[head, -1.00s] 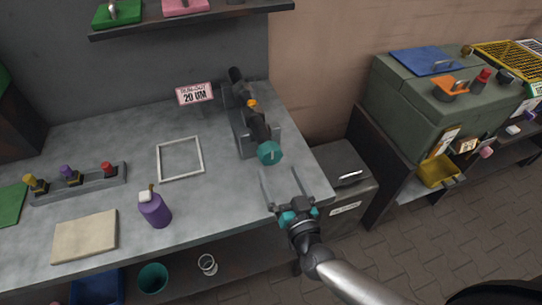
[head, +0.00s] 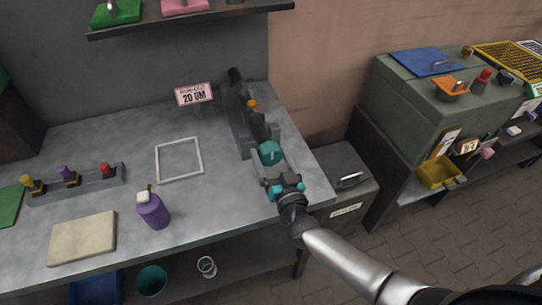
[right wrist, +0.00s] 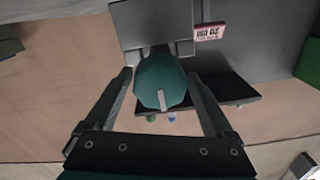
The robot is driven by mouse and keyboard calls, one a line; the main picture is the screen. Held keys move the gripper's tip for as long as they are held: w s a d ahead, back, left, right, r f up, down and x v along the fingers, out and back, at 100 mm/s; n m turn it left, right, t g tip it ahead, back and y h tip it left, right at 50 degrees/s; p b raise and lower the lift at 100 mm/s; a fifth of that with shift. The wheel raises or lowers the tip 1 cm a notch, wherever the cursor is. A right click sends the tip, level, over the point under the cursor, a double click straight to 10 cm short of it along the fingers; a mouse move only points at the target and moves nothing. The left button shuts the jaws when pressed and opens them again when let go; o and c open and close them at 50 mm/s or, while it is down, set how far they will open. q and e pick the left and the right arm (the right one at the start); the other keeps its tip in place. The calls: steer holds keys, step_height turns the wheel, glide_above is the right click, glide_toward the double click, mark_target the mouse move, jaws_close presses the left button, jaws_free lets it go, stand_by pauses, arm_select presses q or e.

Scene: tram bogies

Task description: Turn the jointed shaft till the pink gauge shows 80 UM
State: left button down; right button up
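The jointed shaft (head: 255,125) lies in a grey cradle (head: 243,140) at the bench's right side. Its near end is a teal faceted knob (head: 270,152) with a pale mark line, which also shows in the right wrist view (right wrist: 160,82). The pink gauge (head: 195,94) behind it reads "RUN-OUT 20 UM". My right gripper (head: 268,162) is at the knob. In the right wrist view its fingers (right wrist: 160,88) stand open on either side of the knob, with a visible gap on both sides. My left gripper is not in view.
A white square frame (head: 179,159), a purple bottle (head: 153,211), a beige pad (head: 83,238) and a rack of coloured-topped pieces (head: 75,182) are on the bench. A shelf (head: 190,20) hangs above. A grey drawer box (head: 340,178) stands right of the bench.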

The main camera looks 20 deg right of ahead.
steer(key=c, duration=1.1)
steer(key=shift+o, duration=0.2)
steer(key=shift+m, duration=0.3)
steer(key=m, duration=0.5)
steer(key=shift+b, duration=0.4)
steer(key=m+b, duration=0.1)
steer(key=m, duration=0.5)
steer(key=o, duration=1.3)
steer(key=shift+s, duration=0.15)
